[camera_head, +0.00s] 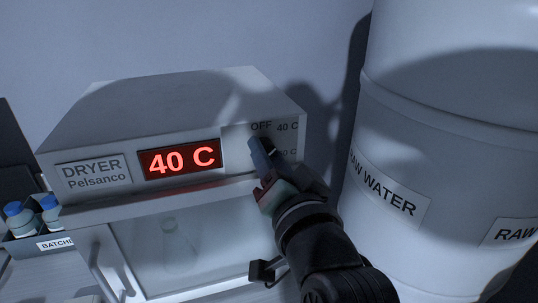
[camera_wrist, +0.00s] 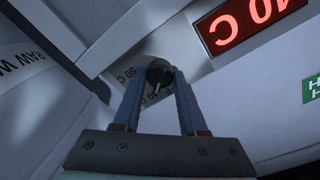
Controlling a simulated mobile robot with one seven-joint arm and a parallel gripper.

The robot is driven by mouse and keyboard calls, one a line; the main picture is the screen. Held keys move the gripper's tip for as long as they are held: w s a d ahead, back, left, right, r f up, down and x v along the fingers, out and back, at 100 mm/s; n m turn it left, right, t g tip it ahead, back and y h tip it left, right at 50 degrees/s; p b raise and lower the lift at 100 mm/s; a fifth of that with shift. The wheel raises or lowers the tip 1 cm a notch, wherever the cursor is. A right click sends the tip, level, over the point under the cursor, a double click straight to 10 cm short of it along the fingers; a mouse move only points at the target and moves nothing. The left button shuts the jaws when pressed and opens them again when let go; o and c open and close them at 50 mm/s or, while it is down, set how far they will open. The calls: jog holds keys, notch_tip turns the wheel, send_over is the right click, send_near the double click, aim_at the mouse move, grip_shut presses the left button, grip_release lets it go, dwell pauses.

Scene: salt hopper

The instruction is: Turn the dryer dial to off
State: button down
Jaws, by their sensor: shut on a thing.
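The dryer (camera_head: 180,115) is a pale box with a label reading "DRYER Pelsanco". Its red display (camera_head: 180,159) reads 40 C and also shows in the wrist view (camera_wrist: 250,22). The dial (camera_wrist: 159,74) is a dark round knob with a light pointer line, on a panel marked OFF, 40 C and 50 C. My gripper (camera_head: 262,150) reaches the panel from the lower right, and its fingers (camera_wrist: 159,90) are closed on either side of the dial. In the head view the fingers mostly hide the dial. Which mark the pointer meets is hard to tell.
A large white raw water tank (camera_head: 450,130) stands close at the right of the dryer. Below the panel is a clear dryer door (camera_head: 215,240) with a flask (camera_head: 178,250) behind it. A bin of blue-capped bottles (camera_head: 20,217) is at the left.

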jog(key=shift+n, duration=0.3)
jog(key=n+b, duration=0.5)
jog(key=n, duration=0.4)
jog(key=shift+n, duration=0.4)
dwell(0.4)
jog(key=shift+c, duration=2.2)
grip_release()
